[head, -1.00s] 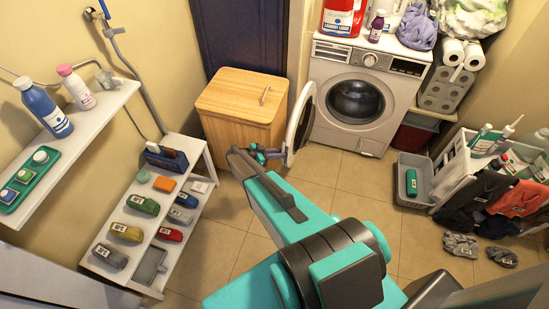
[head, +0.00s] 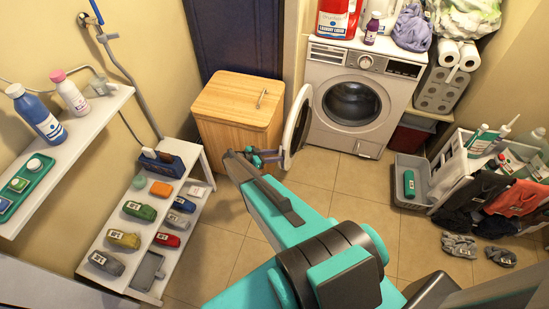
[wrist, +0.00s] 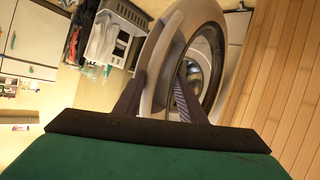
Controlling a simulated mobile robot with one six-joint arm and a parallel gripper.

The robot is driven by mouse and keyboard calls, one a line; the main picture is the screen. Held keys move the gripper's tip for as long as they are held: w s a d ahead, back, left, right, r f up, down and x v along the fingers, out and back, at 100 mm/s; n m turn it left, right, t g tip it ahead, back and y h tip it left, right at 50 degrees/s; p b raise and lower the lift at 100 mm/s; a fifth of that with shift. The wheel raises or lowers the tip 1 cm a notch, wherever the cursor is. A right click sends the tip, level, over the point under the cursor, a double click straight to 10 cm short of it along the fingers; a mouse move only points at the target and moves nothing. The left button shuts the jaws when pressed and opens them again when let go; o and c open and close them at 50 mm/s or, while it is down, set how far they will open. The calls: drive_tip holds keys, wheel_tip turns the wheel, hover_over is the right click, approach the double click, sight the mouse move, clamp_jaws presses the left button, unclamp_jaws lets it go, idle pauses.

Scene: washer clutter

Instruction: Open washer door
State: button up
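The washer (head: 335,132) is a white front-loader at the back, with a dark round drum opening (head: 352,104). Its round door (head: 297,118), a pale ring, is swung well open toward the left and stands out from the front. My gripper (head: 277,157) is at the door's lower, free edge. In the wrist view the fingers of my gripper (wrist: 160,88) stand apart, with the pale door rim (wrist: 162,65) between them. The right finger overlaps the ring's inner side. I cannot tell whether either finger touches it.
A wooden cabinet (head: 238,112) stands close left of the door. A white shelf rack (head: 150,225) with small items is at left. A grey basket (head: 411,185) and crates are at right. Tiles before the washer are clear.

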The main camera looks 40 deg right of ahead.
drive_tip(key=b+v, duration=0.3)
drive_tip(key=v, duration=1)
drive_tip(key=shift+r, duration=0.2)
drive_tip(key=shift+s, duration=0.15)
